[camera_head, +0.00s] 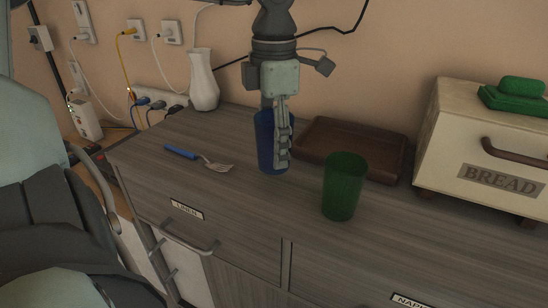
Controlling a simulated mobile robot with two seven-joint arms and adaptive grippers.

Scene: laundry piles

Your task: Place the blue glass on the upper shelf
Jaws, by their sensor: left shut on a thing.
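The blue glass (264,137) stands upright on the grey wooden counter, left of the brown tray. My left gripper (278,148) comes down from above and is shut on the blue glass. One finger lies in front of the glass's right side; the other finger is mostly hidden. The glass's base appears to be at counter level, but I cannot tell whether it touches. No upper shelf shows in this view. My right gripper is not in view.
A green glass (343,188) stands to the front right. Behind it are the brown tray (362,136) and the bread box (455,133).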

